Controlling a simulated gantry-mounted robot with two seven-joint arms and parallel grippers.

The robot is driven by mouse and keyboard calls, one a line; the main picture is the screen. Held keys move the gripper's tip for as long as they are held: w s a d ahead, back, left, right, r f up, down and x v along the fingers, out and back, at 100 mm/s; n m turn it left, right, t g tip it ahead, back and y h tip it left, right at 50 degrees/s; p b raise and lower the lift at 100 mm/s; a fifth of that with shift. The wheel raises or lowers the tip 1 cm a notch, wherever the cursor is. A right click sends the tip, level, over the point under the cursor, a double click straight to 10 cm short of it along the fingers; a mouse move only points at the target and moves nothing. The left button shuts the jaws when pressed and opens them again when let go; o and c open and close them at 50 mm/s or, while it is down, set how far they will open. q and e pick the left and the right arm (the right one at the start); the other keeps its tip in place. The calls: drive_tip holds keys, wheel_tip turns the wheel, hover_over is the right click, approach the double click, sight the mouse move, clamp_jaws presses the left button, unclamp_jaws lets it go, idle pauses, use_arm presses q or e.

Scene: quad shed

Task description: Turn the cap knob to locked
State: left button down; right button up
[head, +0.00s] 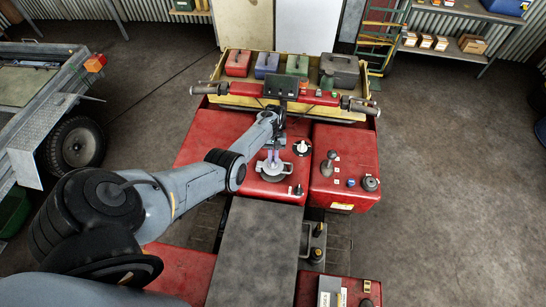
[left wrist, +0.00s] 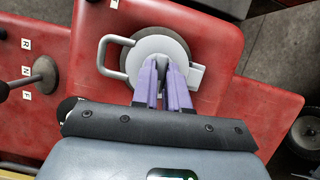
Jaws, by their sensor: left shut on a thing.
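The cap is a grey round disc on the red tank (head: 255,188) in the head view, just behind the dark seat. The cap (left wrist: 178,48) fills the upper middle of the left wrist view. It has a loop handle (left wrist: 103,58) on its left side and a flat tab (left wrist: 197,76) on its right. My left gripper (head: 272,156) comes down over the cap from behind. In the left wrist view its purple fingers (left wrist: 162,66) are shut on the raised cap knob (left wrist: 161,58) at the centre, which they partly hide. No locked mark is readable. My right gripper is not in view.
Handlebars (head: 322,98) and a rack with several coloured boxes (head: 267,66) stand beyond the cap. A trailer (head: 50,100) stands at the left. The floor at the right is clear.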

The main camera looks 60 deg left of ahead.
use_arm(q)
drive_tip(key=shift+m, duration=0.5)
drive_tip(key=c, duration=1.1)
unclamp_jaws()
drive_tip(key=shift+c, duration=0.2)
drive_tip(key=shift+w+a+r+p, duration=0.2)
drive_tip(key=shift+r+p, duration=0.15)
drive_tip(key=shift+r, duration=0.25)
drive_tip(key=p+v, duration=0.3)
drive_tip(key=v, duration=0.6)
drive_tip(key=shift+w+r, duration=0.2)
drive_tip(key=shift+r, duration=0.05)
